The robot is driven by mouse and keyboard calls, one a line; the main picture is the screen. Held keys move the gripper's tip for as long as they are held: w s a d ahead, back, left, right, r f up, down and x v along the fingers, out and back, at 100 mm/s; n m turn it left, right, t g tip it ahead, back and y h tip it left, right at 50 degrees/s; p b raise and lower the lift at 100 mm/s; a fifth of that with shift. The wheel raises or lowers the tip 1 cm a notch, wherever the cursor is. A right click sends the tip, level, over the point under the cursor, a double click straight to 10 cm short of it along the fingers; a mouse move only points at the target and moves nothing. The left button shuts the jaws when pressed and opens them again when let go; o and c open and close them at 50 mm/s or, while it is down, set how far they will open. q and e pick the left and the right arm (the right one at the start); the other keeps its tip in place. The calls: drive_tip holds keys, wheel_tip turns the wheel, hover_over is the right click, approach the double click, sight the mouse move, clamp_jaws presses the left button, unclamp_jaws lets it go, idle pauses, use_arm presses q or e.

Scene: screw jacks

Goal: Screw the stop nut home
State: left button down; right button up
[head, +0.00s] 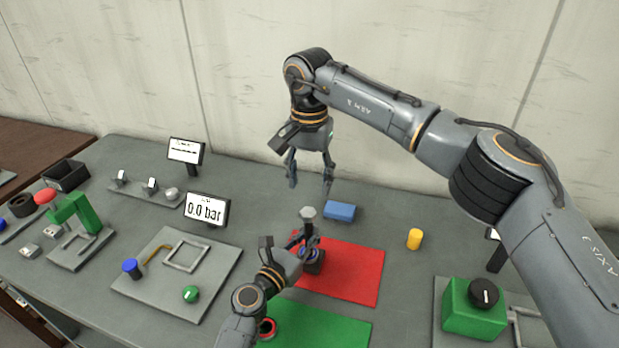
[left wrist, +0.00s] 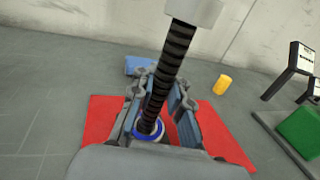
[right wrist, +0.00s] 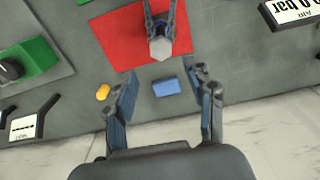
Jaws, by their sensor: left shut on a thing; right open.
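A screw jack with a dark body (head: 314,265) and a blue ring (left wrist: 149,130) stands upright on the red mat (head: 350,275). Its dark threaded spindle (left wrist: 165,75) rises to a light grey top piece (head: 307,213), which looks hexagonal in the right wrist view (right wrist: 160,48). I cannot tell for sure that this piece is the stop nut. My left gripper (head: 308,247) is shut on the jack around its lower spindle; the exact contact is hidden. My right gripper (head: 310,184) is open and empty, above and behind the jack, pointing down; its fingers also frame the right wrist view (right wrist: 165,95).
A blue block (head: 340,211) lies behind the red mat and a yellow cylinder (head: 414,239) stands to its right. A green mat (head: 330,330) with a red ring (head: 267,328) lies in front. A pressure display (head: 206,210) stands left. A green box with black knob (head: 474,309) stands right.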

sight(309, 212)
use_arm(q)
drive_tip(key=shift+a+f, duration=0.15)
drive_tip(key=shift+f, duration=0.05)
use_arm(e)
drive_tip(key=shift+f, duration=4)
